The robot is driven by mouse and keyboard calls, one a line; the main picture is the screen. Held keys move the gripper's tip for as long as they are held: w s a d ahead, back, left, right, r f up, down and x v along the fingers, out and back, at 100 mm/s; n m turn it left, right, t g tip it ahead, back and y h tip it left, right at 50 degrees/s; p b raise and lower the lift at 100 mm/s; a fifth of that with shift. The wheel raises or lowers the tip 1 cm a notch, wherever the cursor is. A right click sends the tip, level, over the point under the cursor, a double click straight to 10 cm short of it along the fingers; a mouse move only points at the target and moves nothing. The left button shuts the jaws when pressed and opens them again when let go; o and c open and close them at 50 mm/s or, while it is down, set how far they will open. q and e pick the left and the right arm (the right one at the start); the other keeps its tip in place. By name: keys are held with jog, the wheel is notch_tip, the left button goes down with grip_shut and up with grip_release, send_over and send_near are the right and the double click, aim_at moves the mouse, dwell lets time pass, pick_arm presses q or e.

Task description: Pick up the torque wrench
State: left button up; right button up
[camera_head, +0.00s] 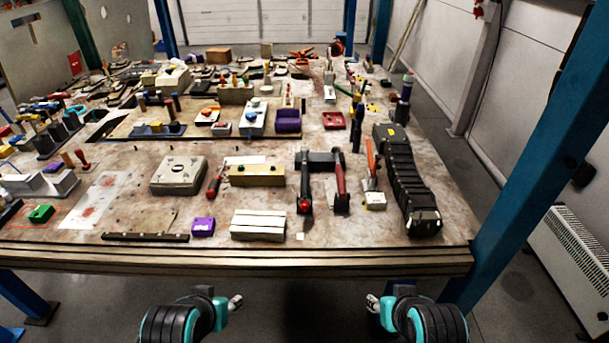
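I cannot tell for sure which tool is the torque wrench. A long tool with a red handle (215,182) lies beside a tan block, left of centre on the bench. A black stand (321,160) near the front holds or borders a tool with a red handle (341,184). An orange and black tool (372,160) stands or leans right of it. My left gripper (237,302) and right gripper (372,302) are low in front of the bench edge, apart from all tools. Their fingers are too small to read; no held object shows.
The crowded bench (130,222) has its front edge between my grippers and the tools. A black cable chain (405,175) lies along the right side. A white block (258,225) and a purple block (203,227) sit near the front. A blue post (540,150) stands at right.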

jog(key=shift+o, duration=0.7)
jog(key=shift+w+r, duration=0.1)
jog(key=shift+r, duration=0.05)
jog(key=w+a+r+g+y+p, duration=0.1)
jog(key=w+a+r+p, duration=0.2)
jog(key=w+r+p, duration=0.5)
jog(key=w+a+r+p, duration=0.1)
jog(key=w+a+r, duration=0.3)
jog(key=w, duration=0.7)
jog(key=g+y+p, duration=0.1)
jog(key=g+p, duration=0.1)
jog(key=p, duration=0.6)
send_near(305, 176)
jog(key=f, duration=0.2)
jog(key=x, duration=0.2)
jog(key=b+x, duration=0.1)
jog(key=x, duration=0.2)
jog(key=b+x, duration=0.1)
jog(key=x, duration=0.2)
jog(key=shift+w+a+r, duration=0.1)
jog(key=shift+w+r, duration=0.05)
jog(key=shift+w, duration=0.25)
jog(key=shift+c, duration=0.7)
grip_shut()
